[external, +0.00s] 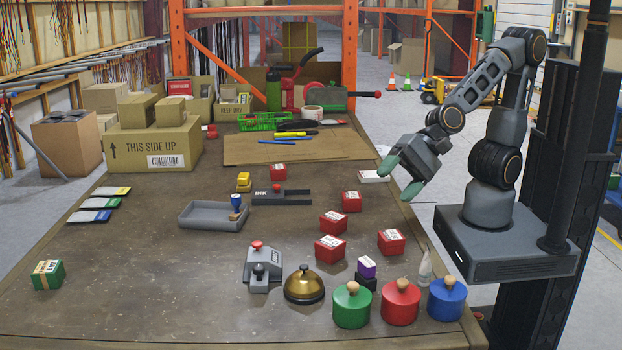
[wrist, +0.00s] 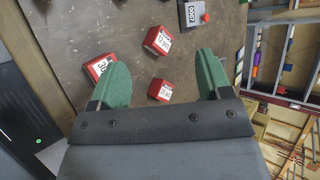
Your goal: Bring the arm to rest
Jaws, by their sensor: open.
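My arm is bent at the right side of the table, on its grey base. My gripper (external: 399,178) hangs in the air over the table's right edge, with nothing between its green fingers. In the wrist view my gripper (wrist: 160,82) is open, its two green fingers wide apart and empty. Below it in that view, on the table, lie a red box (wrist: 158,40) and another red box (wrist: 160,90). A third red box (wrist: 98,66) is partly hidden by the left finger.
The table (external: 130,270) holds several red boxes, a brass bell (external: 304,286), a grey stamping device (external: 262,268) and green (external: 351,305), red (external: 401,303) and blue (external: 447,300) canisters at the front right. A green box (external: 48,275) sits far left. The left middle is mostly clear.

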